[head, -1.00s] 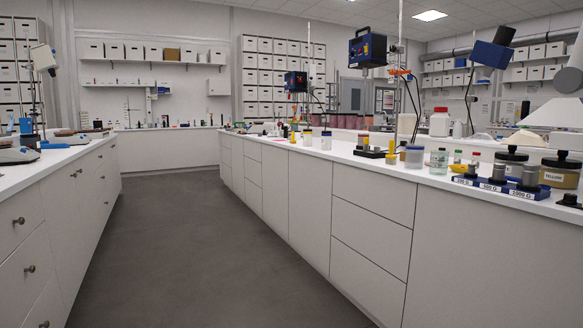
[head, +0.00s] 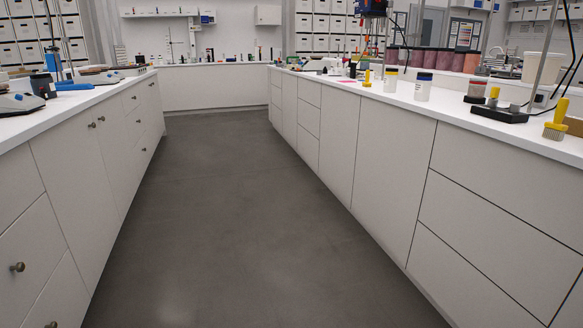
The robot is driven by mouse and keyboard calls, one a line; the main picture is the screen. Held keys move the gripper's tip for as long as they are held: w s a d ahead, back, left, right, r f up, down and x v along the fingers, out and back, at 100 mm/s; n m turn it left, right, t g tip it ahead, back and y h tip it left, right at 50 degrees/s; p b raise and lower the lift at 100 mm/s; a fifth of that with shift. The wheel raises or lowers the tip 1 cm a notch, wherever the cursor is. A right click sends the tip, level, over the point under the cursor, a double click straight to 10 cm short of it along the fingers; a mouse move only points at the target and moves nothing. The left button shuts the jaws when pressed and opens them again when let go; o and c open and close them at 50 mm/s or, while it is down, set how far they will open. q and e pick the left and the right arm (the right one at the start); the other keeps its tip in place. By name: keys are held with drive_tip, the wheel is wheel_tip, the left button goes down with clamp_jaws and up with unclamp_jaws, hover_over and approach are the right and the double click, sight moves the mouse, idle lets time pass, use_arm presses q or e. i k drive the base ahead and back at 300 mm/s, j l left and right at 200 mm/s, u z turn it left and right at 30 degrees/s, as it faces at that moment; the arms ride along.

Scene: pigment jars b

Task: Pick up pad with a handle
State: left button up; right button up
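Neither of my grippers shows in the head view. No thing can be told for sure as the pad with a handle. On the right bench (head: 455,100), a yellow upright tool with a broad, flat lower end (head: 556,120) stands near the front edge at the far right. A smaller yellow item (head: 367,78) stands farther along the same bench. Another yellow item (head: 492,97) is beside a black stand base (head: 500,113). These are too small to make out fully.
A clear grey floor aisle (head: 225,210) runs between the left bench (head: 75,102) and the right bench. A white back counter (head: 205,88) closes the far end.

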sight(367, 84)
drive_tip(key=i, duration=2.55)
